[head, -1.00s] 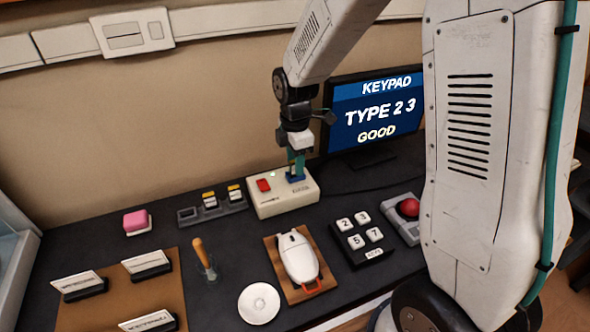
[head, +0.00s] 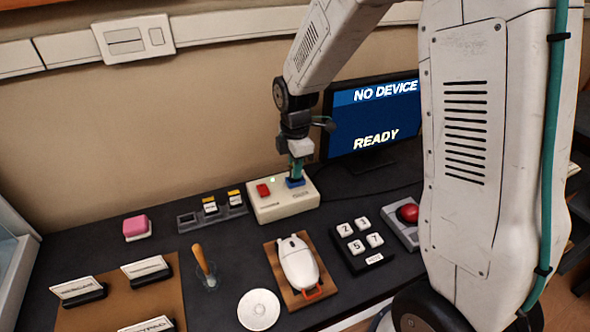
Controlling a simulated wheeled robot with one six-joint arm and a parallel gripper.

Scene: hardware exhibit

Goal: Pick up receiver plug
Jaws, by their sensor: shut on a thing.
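The receiver plug is most likely the small blue piece (head: 296,183) at the top right of the cream box (head: 272,211). My gripper (head: 296,175), with teal fingers pointing down, is shut on this blue piece. The piece is at the box's top; I cannot tell whether it touches the box or is just clear of it. The fingers hide part of it. The box has a red button (head: 263,190) and a small green light on top.
The monitor (head: 372,125) behind reads "NO DEVICE" and "READY". A keypad (head: 362,243), a white mouse (head: 297,262) on a wooden board and a red ball device (head: 407,214) are in front. A slotted dark holder (head: 187,218) stands left of the box.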

